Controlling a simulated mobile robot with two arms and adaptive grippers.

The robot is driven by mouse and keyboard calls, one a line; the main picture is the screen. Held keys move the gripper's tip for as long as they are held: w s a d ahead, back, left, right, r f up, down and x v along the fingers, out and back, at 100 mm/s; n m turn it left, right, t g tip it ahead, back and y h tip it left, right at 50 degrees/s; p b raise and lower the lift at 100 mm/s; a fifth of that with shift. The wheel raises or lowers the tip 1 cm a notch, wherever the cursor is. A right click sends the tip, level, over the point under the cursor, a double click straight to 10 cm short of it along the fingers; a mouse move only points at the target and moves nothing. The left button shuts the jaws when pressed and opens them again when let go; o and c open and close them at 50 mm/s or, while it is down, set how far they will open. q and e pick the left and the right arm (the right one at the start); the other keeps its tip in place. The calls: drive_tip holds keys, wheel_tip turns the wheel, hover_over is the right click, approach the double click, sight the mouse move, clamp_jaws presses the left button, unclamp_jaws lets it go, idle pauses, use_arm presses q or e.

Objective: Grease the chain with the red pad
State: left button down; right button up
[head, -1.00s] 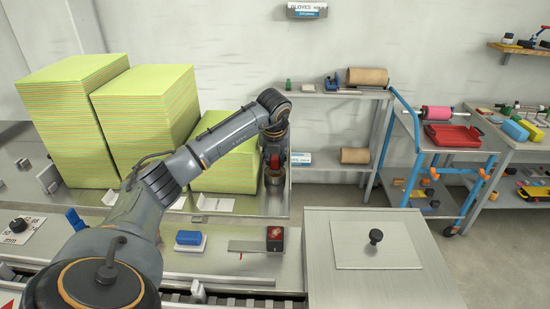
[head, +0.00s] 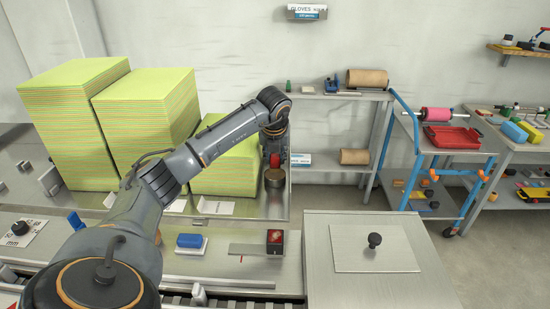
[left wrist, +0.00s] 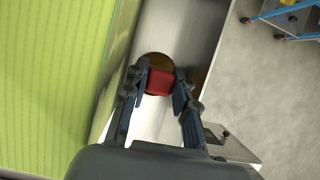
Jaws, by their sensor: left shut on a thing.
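My left gripper (head: 275,150) is shut on the red pad (head: 275,160), which also shows between its fingers in the left wrist view (left wrist: 160,81). The pad is just above a round tin (head: 275,180) on the metal bench, right of the low sheet stack. In the left wrist view the tin's brown round top (left wrist: 155,60) shows behind the pad; a small gap seems to part them. A dark segmented track, perhaps the chain (head: 240,302), runs along the front edge, partly hidden by my left arm. My right gripper is not in view.
Tall yellow-green sheet stacks (head: 70,125) stand close left of the gripper. A blue block (head: 190,241) and a dark block with a red face (head: 275,241) are on the front ledge. A metal cover with a knob (head: 375,241) is at right. Shelves and a blue cart (head: 405,115) stand behind.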

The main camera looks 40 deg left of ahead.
sight(275, 155)
use_arm(q)
drive_tip(key=shift+r+p, duration=1.6)
drive_tip(key=shift+r, duration=1.1)
